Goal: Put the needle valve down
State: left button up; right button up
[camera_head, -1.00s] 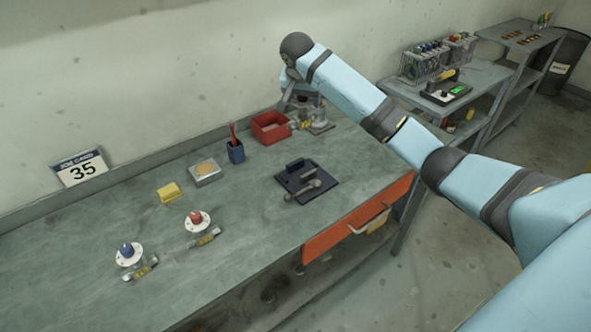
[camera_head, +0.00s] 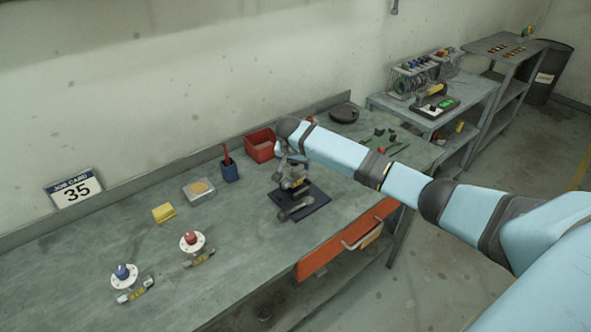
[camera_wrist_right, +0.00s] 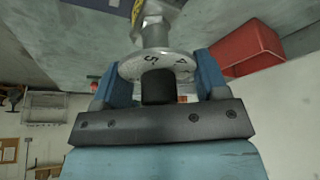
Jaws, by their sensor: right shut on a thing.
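My right gripper (camera_head: 288,162) points down over the dark square pad (camera_head: 318,192) on the bench. It is shut on the needle valve (camera_head: 292,183), a grey metal body with a yellow band. In the right wrist view my gripper's blue fingers (camera_wrist_right: 161,82) sit on either side of the valve's black knob and numbered dial (camera_wrist_right: 157,64). The valve is over or at the back of the pad; I cannot tell whether it touches. A grey metal part (camera_head: 297,209) lies on the pad's front. My left gripper is not in view.
Two valves, with a red knob (camera_head: 190,238) and a blue knob (camera_head: 122,272), stand at left. An orange drawer (camera_head: 335,249) is below the front edge.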

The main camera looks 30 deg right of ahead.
notch_tip(320, 180, down, 3)
jog(key=shift+f, duration=0.2)
jog(key=o, duration=1.6)
jog(key=shift+f, duration=0.1)
jog(key=v, duration=1.2)
